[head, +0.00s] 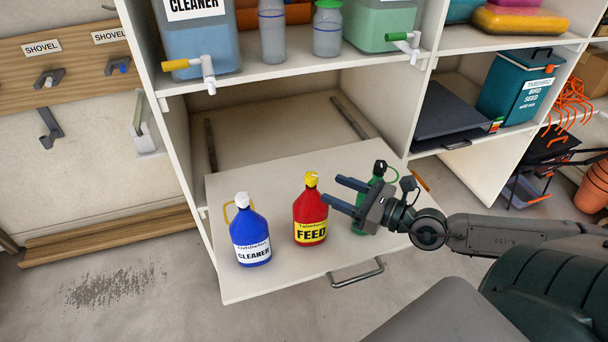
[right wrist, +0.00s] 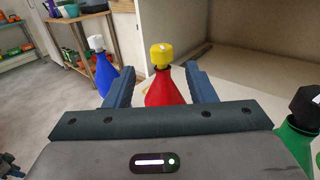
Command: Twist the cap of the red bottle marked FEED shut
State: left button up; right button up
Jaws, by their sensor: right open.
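The red bottle marked FEED (head: 310,214) stands upright on the pulled-out shelf, between a blue and a green bottle. Its yellow cap (head: 311,179) sits on top, and the cap also shows in the right wrist view (right wrist: 162,55). My right gripper (head: 338,191) is open and empty, just right of the red bottle at about its upper part. In the right wrist view the red bottle (right wrist: 165,88) shows between the two fingers, beyond the palm. I cannot tell whether the fingers touch it. My left gripper is not in view.
The blue CLEANER bottle (head: 250,236) stands left of the red one. The green bottle (head: 361,217) is partly hidden behind my right gripper. The pulled-out shelf (head: 240,288) has a metal handle (head: 357,273) in front. Containers with taps stand on the shelf above.

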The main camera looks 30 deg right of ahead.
aim_at(309, 174)
jog(key=shift+p+x, duration=0.35)
jog(key=shift+x, duration=3.7)
jog(key=shift+w+a, duration=0.1)
jog(key=shift+w, duration=0.25)
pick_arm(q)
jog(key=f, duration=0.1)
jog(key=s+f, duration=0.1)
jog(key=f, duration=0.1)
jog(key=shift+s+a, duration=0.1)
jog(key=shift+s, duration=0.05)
pick_arm(e)
jog(key=shift+w+a+f, duration=0.1)
jog(key=shift+w+a, duration=0.05)
jog(key=shift+w, duration=0.15)
